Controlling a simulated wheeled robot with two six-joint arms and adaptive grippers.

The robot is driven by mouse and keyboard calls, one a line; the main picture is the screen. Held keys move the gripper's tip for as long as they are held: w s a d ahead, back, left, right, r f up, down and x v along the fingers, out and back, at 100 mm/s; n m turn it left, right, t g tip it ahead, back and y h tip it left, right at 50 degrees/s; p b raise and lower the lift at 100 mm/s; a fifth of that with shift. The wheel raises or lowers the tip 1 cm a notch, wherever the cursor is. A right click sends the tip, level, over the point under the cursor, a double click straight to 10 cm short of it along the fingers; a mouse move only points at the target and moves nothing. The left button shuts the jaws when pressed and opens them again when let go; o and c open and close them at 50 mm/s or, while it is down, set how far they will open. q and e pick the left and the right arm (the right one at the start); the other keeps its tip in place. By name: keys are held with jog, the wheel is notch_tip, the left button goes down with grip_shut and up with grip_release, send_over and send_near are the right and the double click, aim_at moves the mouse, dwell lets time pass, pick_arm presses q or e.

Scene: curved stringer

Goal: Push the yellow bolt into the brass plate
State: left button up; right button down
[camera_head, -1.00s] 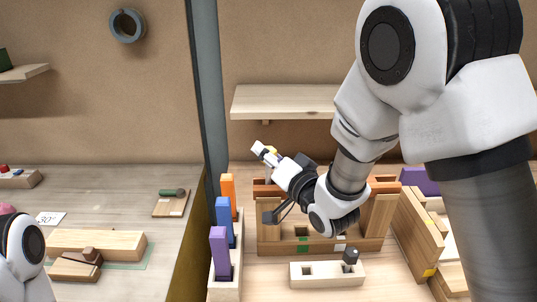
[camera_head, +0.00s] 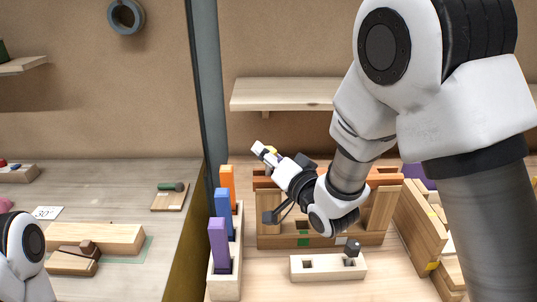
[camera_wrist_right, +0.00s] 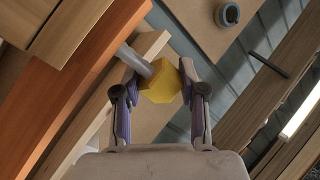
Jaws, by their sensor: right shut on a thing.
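My right gripper (camera_wrist_right: 160,92) is shut on the yellow bolt (camera_wrist_right: 158,82), with the bolt's six-sided yellow head between the two fingers. The bolt's grey shank points to the upper left in the right wrist view. I cannot make out the brass plate in either view. My left arm shows only in part at the lower left of the head view, and its gripper is out of the picture.
Purple (camera_head: 218,243), blue (camera_head: 225,217) and orange (camera_head: 227,182) blocks stand in a wooden rack left of the frame. A slotted wooden block (camera_head: 325,267) lies in front. A shelf (camera_head: 285,94) hangs behind. A dark post (camera_head: 209,100) divides the bench.

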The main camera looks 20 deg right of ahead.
aim_at(268, 169)
jog(key=shift+f+b, duration=0.75)
jog(key=shift+f, duration=0.25)
jog(key=shift+r, duration=0.1)
jog(key=shift+r+p, duration=2.5)
jog(key=shift+r, duration=0.7)
jog(key=shift+f+b, duration=3.05)
jog(key=shift+f, duration=0.3)
jog(key=c, duration=0.6)
grip_release()
jog(key=shift+s+a, duration=0.15)
